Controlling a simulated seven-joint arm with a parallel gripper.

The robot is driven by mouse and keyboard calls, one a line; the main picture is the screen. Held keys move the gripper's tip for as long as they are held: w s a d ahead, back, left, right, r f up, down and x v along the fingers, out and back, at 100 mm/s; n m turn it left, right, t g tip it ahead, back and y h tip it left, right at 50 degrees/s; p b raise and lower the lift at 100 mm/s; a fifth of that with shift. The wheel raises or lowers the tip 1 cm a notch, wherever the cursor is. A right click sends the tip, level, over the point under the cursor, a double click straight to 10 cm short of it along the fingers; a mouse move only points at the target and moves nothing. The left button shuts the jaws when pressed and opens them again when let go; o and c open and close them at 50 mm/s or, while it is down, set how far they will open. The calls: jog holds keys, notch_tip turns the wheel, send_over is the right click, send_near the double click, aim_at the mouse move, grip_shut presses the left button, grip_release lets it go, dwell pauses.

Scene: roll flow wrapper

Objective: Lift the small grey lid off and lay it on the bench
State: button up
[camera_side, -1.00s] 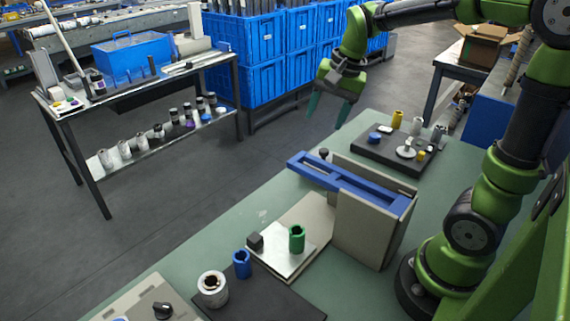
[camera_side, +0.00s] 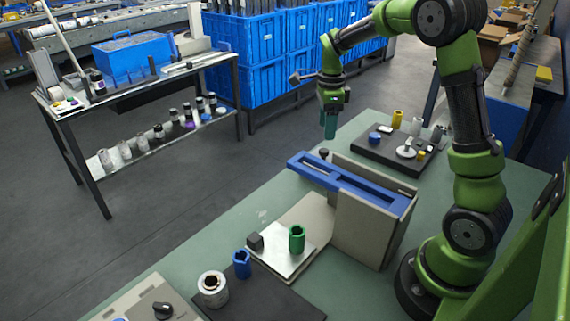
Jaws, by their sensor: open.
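No part stands out plainly as the small grey lid. A small dark knob (camera_side: 324,152) stands at the back of the grey wrapper housing (camera_side: 365,228), by its blue frame (camera_side: 350,185); whether it belongs to a lid I cannot tell. A pale round disc with a raised middle (camera_side: 406,152) lies on the dark tray (camera_side: 372,153). My gripper (camera_side: 330,136) is open and empty, pointing down above the back of the housing, close to the knob in the picture. Its fingers overlap in this view, and its height above the knob is unclear.
Yellow (camera_side: 397,119), blue (camera_side: 374,137) and grey parts stand on the dark tray. A green cylinder (camera_side: 296,240) and a dark block (camera_side: 255,242) are on the plate in front. A blue cylinder (camera_side: 242,264) and a roll (camera_side: 212,289) stand nearer. The green bench (camera_side: 205,240) is bare at left.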

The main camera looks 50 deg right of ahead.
aim_at(324, 150)
jog(key=f, duration=0.8)
jog(key=shift+w+d, duration=0.2)
jog(key=shift+w, duration=0.05)
grip_shut()
